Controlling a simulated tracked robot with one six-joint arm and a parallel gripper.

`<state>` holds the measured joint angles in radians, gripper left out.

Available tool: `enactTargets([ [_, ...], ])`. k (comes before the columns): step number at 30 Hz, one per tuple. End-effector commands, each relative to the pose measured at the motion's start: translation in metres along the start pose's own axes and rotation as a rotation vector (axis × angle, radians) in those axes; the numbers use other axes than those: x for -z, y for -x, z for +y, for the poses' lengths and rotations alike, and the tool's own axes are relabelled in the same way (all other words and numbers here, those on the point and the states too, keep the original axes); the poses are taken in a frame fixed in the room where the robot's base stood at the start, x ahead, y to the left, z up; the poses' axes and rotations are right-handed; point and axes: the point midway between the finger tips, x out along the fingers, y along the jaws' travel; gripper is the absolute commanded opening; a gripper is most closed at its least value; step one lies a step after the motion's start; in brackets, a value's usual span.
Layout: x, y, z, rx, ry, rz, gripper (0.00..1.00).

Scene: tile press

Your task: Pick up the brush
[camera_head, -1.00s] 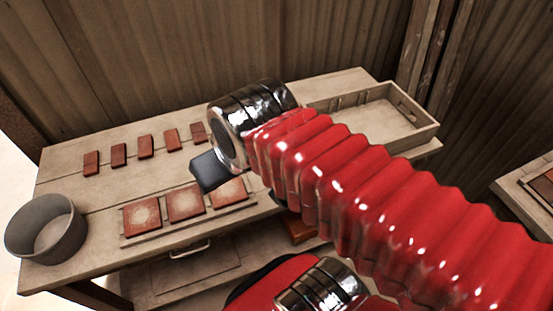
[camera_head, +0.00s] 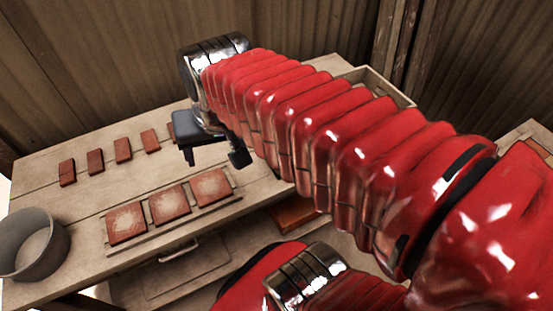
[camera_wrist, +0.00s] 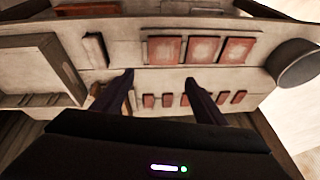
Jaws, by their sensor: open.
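My gripper (camera_head: 212,160) is open and empty above the bench, in front of the row of small bricks in the head view. In the wrist view its two dark fingers (camera_wrist: 160,77) stand apart with bare bench between them. No brush shows clearly in the head view; my red arm hides part of the bench there. In the wrist view, a narrow block with a pale top and dark side (camera_wrist: 95,50) lies left of the fingers; I cannot tell if it is the brush. A small brownish thing (camera_wrist: 97,89), partly hidden, is beside the left finger.
The wooden bench (camera_head: 85,190) holds several small red bricks (camera_head: 95,161), three square patterned tiles (camera_head: 169,204) on a board, and a grey bowl (camera_head: 35,250) at the left. A wooden tray (camera_head: 385,85) stands at the right end, mostly behind my arm. A plank wall rises behind.

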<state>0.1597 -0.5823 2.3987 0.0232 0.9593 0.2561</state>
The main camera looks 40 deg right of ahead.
Motion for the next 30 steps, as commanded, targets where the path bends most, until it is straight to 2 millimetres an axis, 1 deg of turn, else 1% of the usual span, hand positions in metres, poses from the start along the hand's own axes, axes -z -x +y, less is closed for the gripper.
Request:
enactTargets([
  [1, 0.009, -0.005, 0.010, -0.018, -0.092, -0.025, 0.70],
  [6, 0.030, -0.017, 0.042, -0.068, -0.395, -0.097, 0.82],
  [14, 0.057, -0.039, 0.101, -0.149, -0.862, -0.194, 1.00],
  [18, 0.066, -0.052, 0.137, -0.196, -1.110, -0.243, 1.00],
  [22, 0.070, -0.061, 0.166, -0.231, -1.301, -0.278, 1.00],
  [24, 0.070, -0.065, 0.176, -0.245, -1.370, -0.291, 1.00],
  [26, 0.071, -0.067, 0.182, -0.253, -1.409, -0.299, 1.00],
  [30, 0.071, -0.068, 0.186, -0.259, -1.442, -0.303, 1.00],
])
